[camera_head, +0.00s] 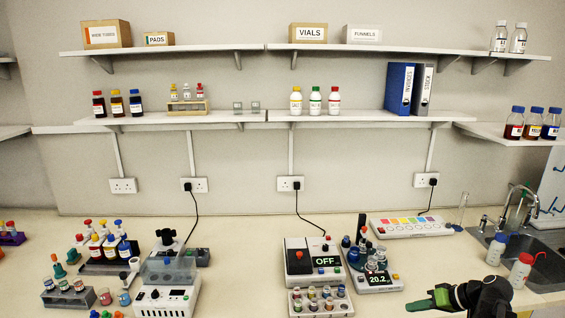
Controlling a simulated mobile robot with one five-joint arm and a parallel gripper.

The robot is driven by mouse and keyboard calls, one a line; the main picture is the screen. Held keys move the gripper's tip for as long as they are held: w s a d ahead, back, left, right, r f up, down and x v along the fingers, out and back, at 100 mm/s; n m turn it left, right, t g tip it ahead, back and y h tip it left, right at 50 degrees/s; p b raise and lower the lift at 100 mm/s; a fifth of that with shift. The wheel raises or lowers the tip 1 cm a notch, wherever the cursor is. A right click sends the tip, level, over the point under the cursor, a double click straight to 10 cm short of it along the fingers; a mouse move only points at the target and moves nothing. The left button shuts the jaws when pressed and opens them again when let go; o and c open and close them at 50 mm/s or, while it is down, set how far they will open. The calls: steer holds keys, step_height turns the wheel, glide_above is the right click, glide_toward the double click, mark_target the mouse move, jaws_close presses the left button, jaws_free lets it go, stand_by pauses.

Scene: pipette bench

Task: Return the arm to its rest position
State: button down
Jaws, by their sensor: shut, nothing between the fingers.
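My gripper (430,302) shows at the lower right, over the front of the bench. Its fingers are green, point left and are closed together with nothing between them. My dark arm joins it from the right and runs off the bottom of the picture. The gripper is in front of the device reading 20.2 (379,281) and left of the white wash bottle with a red cap (521,270). It appears apart from both.
A device reading OFF (312,262) stands mid-bench, with a vial rack (320,303) in front. A pipette stand (104,246) and white instrument (168,285) are left. A sink (541,262) is right. Bare bench (445,262) lies behind my gripper.

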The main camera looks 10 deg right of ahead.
steer(key=w+a+f+n+g, duration=0.2)
steer(key=w+a, duration=0.1)
steer(key=a, duration=1)
steer(key=w+a+f+n+g, duration=0.1)
steer(key=w+a+n+g, duration=0.2)
steer(key=a, duration=0.9)
steer(key=s+a+f+g+h, duration=0.1)
steer(key=s+a+f+h, duration=0.1)
steer(key=a, duration=0.4)
steer(key=s+a+f+g+h, duration=0.1)
steer(key=a+f+h, duration=0.1)
steer(key=a, duration=0.5)
steer(key=d+m+h, duration=0.1)
steer(key=d+m, duration=0.1)
steer(key=s+d+m+h, duration=0.1)
steer(key=d+m, duration=0.1)
steer(key=shift+s+d+f, duration=0.1)
steer(key=shift+d+f, duration=0.1)
steer(key=shift+d, duration=0.15)
steer(key=shift+d, duration=0.1)
